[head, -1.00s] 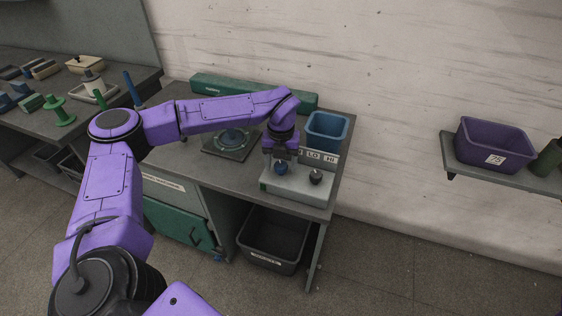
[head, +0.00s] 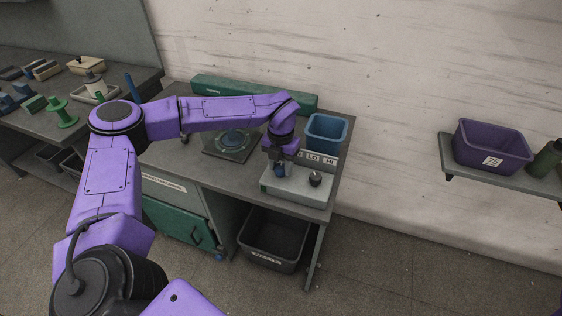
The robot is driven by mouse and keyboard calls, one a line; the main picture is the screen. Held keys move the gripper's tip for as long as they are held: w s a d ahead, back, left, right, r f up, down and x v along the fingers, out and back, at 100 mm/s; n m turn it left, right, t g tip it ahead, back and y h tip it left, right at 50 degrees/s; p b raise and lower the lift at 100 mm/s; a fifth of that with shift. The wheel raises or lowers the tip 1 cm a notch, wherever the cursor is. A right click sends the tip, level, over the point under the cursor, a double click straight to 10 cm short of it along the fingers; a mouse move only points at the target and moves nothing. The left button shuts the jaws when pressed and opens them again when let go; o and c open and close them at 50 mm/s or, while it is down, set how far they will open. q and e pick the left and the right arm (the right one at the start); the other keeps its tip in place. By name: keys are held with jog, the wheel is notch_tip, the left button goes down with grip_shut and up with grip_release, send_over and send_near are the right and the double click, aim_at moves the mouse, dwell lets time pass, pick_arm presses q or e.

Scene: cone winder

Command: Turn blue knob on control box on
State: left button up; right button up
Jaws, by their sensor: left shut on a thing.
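The control box (head: 297,188) is a light grey box on the right front of the workbench, with a label strip reading LO and HI (head: 321,159) along its back. The blue knob (head: 280,171) is on the left of its top, partly hidden by my gripper. A black knob (head: 315,179) is to its right. My left gripper (head: 281,166) points down from above and is shut on the blue knob. The knob's exact turn angle is too small to tell. My right gripper is not in view.
A blue bin (head: 326,133) stands behind the box, near the gripper. A long green case (head: 220,86) lies along the wall. A dark plate with a round fitting (head: 231,142) is left of the box. A purple bin (head: 492,147) sits on the right shelf.

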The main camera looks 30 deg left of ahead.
aim_at(280, 167)
pick_arm(q)
jog(key=m+p, duration=0.2)
jog(key=m, duration=0.3)
jog(key=shift+r+m+p, duration=0.15)
jog(key=shift+m+p, duration=0.15)
jog(key=shift+p, duration=0.05)
jog(key=shift+a+m+p, duration=0.1)
jog(key=shift+m+p, duration=0.75)
jog(key=shift+m, duration=1.25)
jog(key=o, duration=1.1)
jog(key=shift+c, duration=0.2)
notch_tip(280, 167, up, 10)
jog(key=b, duration=0.2)
jog(key=shift+r, duration=0.15)
